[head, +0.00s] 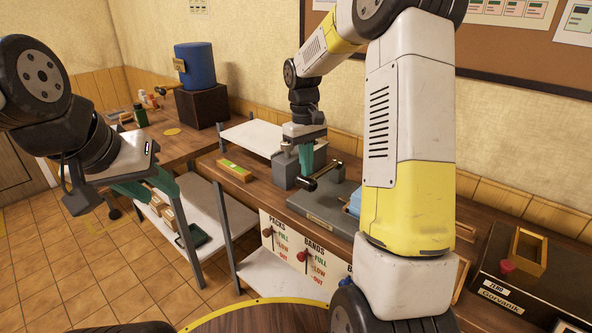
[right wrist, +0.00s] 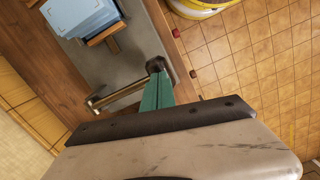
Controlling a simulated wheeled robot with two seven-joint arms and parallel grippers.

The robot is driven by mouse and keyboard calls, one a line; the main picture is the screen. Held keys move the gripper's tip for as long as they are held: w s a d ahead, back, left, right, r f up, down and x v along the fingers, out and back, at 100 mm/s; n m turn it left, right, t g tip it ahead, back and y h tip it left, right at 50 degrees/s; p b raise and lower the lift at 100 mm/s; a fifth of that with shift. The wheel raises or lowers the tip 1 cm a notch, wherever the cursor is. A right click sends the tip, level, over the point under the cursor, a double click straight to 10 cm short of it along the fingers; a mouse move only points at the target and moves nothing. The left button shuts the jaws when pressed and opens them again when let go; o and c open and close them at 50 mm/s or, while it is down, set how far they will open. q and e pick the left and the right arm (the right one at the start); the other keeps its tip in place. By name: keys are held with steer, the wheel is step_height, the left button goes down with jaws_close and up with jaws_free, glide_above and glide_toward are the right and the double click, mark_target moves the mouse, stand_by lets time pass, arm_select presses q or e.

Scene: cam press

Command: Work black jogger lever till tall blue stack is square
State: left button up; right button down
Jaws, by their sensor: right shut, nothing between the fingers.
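The tall blue stack (head: 354,203) is partly hidden behind my right arm in the head view. In the right wrist view the stack (right wrist: 82,14) sits on the grey jogger base (right wrist: 130,50), and its sheets look slightly uneven. The black jogger lever knob (head: 306,184) is at the end of a metal bar; the knob (right wrist: 155,65) also shows in the right wrist view. My right gripper (head: 306,174) is shut and empty, its teal fingertips right at the knob; I cannot tell whether they touch. My left gripper (head: 152,190) is open and empty, left of the bench.
Cards with small levers (head: 303,256) hang on the bench front. A black box with a wooden tray (head: 527,250) stands at right. A blue drum (head: 195,65) is at the back left.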

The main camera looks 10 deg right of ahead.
mark_target(306, 179)
steer(key=shift+f, duration=0.15)
steer(key=shift+f, duration=2.15)
steer(key=w, duration=0.1)
steer(key=w+a+r, duration=0.1)
steer(key=shift+w+a, duration=0.1)
steer(key=shift+w, duration=0.3)
step_height(306, 179, up, 8)
steer(key=shift+w+a, duration=0.2)
steer(key=shift+w, duration=0.15)
